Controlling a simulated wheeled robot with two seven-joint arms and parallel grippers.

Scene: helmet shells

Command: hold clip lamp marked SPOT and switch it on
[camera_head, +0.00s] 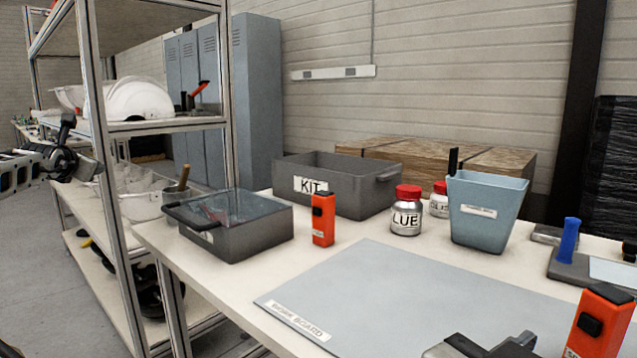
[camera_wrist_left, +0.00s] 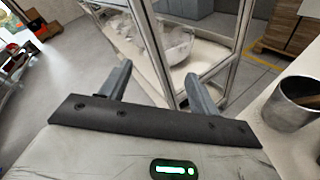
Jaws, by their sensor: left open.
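Two orange blocks with black parts could be clip lamps, but I cannot read SPOT on either. One orange block (camera_head: 323,220) stands upright on the table between the grey bins. The other orange block (camera_head: 600,322) is at the lower right, with a black button on its face and a partly cut-off label. I cannot tell whether either is lit. My left gripper (camera_wrist_left: 158,72) is open and empty, away from the table beside the shelf rack. What looks like my right gripper (camera_head: 490,345) shows only partly at the bottom edge, left of the nearer block.
On the table are a lidded grey box (camera_head: 235,240), the KIT bin (camera_head: 345,200), red-capped jars (camera_head: 407,215), a blue-grey bucket (camera_head: 485,220) and a pale work board (camera_head: 400,295). The rack posts (camera_head: 105,200) stand close to my left arm. A metal cup (camera_wrist_left: 293,105) is right in the wrist view.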

